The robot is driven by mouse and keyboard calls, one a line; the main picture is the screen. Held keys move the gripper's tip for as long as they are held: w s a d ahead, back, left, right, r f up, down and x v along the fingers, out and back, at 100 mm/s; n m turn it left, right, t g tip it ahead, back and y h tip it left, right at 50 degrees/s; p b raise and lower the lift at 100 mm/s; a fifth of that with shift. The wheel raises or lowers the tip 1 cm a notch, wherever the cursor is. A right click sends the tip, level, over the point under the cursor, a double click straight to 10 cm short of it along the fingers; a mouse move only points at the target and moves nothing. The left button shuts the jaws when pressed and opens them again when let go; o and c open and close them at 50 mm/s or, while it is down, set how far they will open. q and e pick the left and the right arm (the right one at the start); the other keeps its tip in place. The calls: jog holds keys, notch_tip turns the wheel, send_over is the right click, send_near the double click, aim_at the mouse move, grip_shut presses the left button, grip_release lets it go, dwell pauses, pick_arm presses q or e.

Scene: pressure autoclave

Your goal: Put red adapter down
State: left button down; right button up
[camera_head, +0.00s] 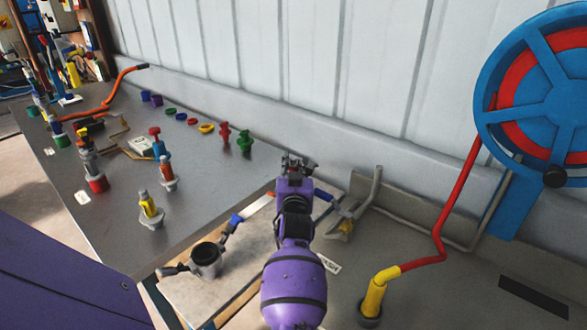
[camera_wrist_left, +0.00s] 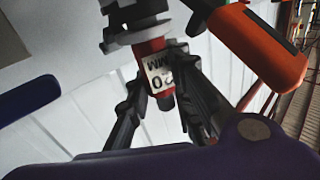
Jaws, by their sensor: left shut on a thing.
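My left gripper (camera_head: 297,162) reaches up in the middle of the head view, over the gap between the dark table and the wall. In the left wrist view its two dark fingers close around the red adapter (camera_wrist_left: 168,100), which has a white label reading 20 MM and grey flanged parts at its upper end. In the head view the adapter is mostly hidden by the gripper, with only a small dark and red bit showing. My right gripper is not in view.
The dark table (camera_head: 120,225) carries several coloured fittings, including a red one (camera_head: 225,135), a green one (camera_head: 245,141) and a yellow one (camera_head: 150,207). A grey cup-shaped fitting (camera_head: 205,262) stands in front. A blue and red hose reel (camera_head: 535,85) stands right.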

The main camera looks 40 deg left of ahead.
pick_arm(q)
jog(key=shift+f, duration=0.25)
jog(key=c, duration=1.6)
grip_release()
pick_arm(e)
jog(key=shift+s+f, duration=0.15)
pick_arm(q)
jog(key=shift+o, duration=0.2)
jog(key=shift+r, duration=0.1)
jog(key=shift+r, duration=0.35)
pick_arm(e)
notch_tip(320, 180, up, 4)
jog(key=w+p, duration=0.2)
jog(key=p, duration=0.1)
pick_arm(q)
jog(key=b+v, duration=0.3)
jog(key=v, duration=0.9)
jog(key=shift+f+b, duration=0.2)
jog(key=shift+b, duration=0.2)
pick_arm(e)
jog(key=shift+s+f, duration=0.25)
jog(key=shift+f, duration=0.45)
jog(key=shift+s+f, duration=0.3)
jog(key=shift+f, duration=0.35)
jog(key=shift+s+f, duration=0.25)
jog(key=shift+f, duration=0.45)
